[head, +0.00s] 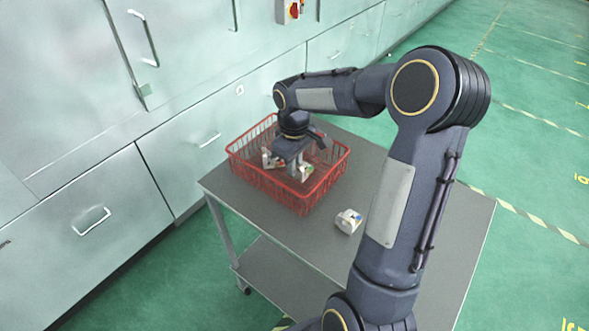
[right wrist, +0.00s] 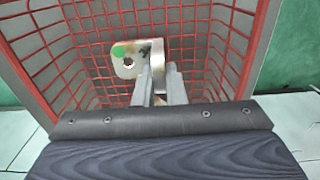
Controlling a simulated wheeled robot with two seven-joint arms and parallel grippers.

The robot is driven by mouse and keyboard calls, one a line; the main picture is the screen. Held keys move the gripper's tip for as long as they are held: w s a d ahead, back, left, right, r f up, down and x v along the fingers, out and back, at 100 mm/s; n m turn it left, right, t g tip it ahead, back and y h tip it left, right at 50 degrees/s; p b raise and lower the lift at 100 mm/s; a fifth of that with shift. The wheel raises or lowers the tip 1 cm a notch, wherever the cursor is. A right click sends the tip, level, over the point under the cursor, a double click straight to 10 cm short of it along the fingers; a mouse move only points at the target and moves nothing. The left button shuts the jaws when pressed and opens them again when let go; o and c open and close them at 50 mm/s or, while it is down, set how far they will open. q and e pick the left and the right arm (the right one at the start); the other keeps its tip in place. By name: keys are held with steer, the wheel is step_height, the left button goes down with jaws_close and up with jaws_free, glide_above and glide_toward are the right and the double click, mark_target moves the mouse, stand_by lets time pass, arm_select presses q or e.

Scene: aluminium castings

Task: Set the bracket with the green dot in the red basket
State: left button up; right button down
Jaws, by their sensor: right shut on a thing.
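The bracket with the green dot (right wrist: 129,66) is a pale metal casting in the right wrist view, its green dot at the upper left. My right gripper (right wrist: 163,78) is shut on its edge and holds it inside the red basket (right wrist: 85,42). In the head view the red basket (head: 273,187) stands on the table, and my right gripper (head: 291,168) reaches down into it. The gripper partly hides what it holds there. I cannot tell whether the bracket touches the basket floor. My left gripper is not in view.
The table is otherwise clear around the basket. Pale cabinets (head: 85,190) stand along the left and behind.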

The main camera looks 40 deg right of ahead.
steer(key=shift+f, duration=1.1)
steer(key=shift+f, duration=0.2)
steer(key=c, duration=1.5)
jaws_free()
